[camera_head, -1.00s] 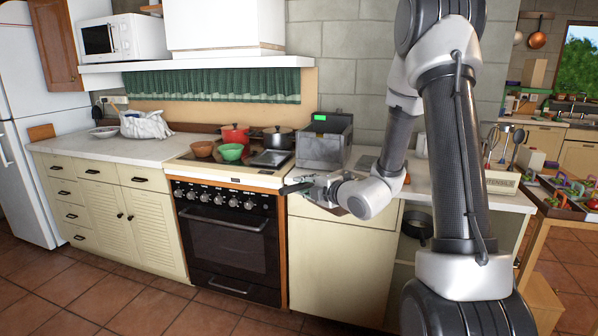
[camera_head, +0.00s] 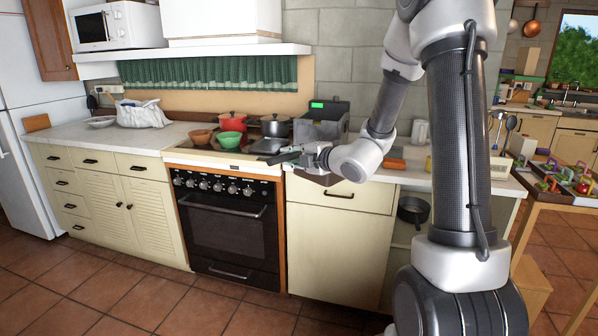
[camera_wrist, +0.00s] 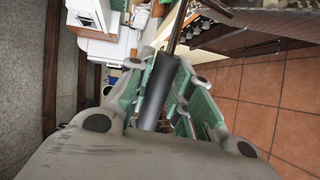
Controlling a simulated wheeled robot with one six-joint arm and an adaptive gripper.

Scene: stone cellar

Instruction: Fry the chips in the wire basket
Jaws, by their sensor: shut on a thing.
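My gripper (camera_head: 302,155) is at the counter's front edge, just right of the stove and in front of the fryer. In the wrist view my gripper (camera_wrist: 168,88) is shut on a dark cylindrical handle (camera_wrist: 158,85), with thin metal rods (camera_wrist: 178,28) running on from its far end. The mesh of a wire basket is not clear in either view, and I cannot make out any chips. The fryer (camera_head: 318,128) is a grey metal box with a lit green display, standing on the counter against the wall. My gripper and arm hide part of its front.
The stove (camera_head: 225,215) carries a brown bowl (camera_head: 200,137), a green bowl (camera_head: 230,140), a red pot (camera_head: 232,121) and a dark pot (camera_head: 275,126). A white bag (camera_head: 143,113) lies on the left counter. A white jug (camera_head: 419,132) and an orange object (camera_head: 394,163) stand right of my forearm.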

